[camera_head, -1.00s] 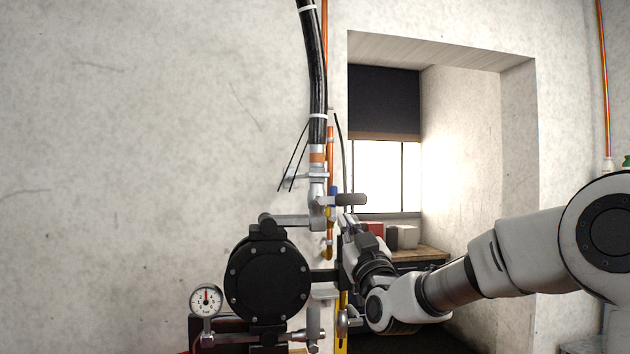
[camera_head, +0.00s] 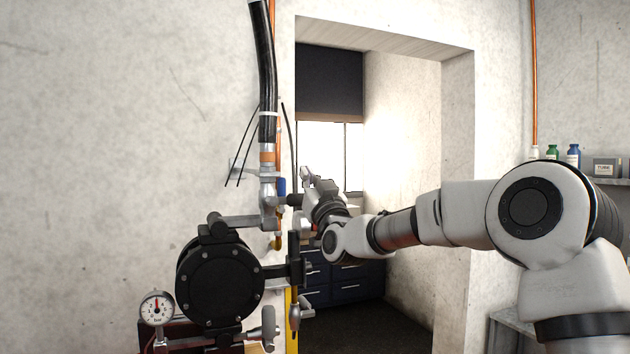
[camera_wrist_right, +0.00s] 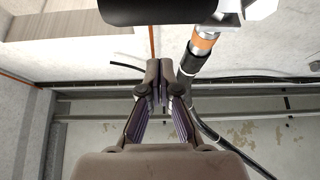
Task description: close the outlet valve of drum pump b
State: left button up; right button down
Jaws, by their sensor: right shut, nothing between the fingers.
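The pump (camera_head: 220,280) is a round black body with a bolted cover, at the lower left of the head view. Above it a metal valve (camera_head: 268,190) sits below a black hose; no label shows which pump this is. The valve's dark handle (camera_head: 292,200) points right, sideways to the upright pipe, and is partly hidden by my right gripper. My right gripper (camera_head: 306,176) is shut and empty, close to the handle's end; contact cannot be told. In the wrist view its fingertips (camera_wrist_right: 164,78) are together, below a black cylinder, probably the handle (camera_wrist_right: 160,10). My left gripper is out of view.
A pressure gauge (camera_head: 157,308) stands left of the pump. A second grey lever (camera_head: 268,325) is low at its right. The black hose (camera_head: 263,75) runs up the wall. An alcove with dark blue drawers (camera_head: 345,283) opens behind my right arm. A bottle shelf is far right.

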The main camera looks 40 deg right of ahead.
aim_at(294, 200)
pick_arm(q)
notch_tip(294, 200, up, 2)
jog(key=shift+p, duration=0.5)
pick_arm(e)
jog(key=f, duration=0.2)
jog(key=w+f, duration=0.1)
jog(key=shift+w+d+f, duration=0.15)
jog(key=shift+f, duration=0.25)
pick_arm(q)
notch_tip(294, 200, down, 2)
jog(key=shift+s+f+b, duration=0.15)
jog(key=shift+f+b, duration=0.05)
jog(key=shift+b, duration=1.05)
pick_arm(e)
jog(key=shift+f+m, duration=0.6)
jog(key=shift+f, duration=0.05)
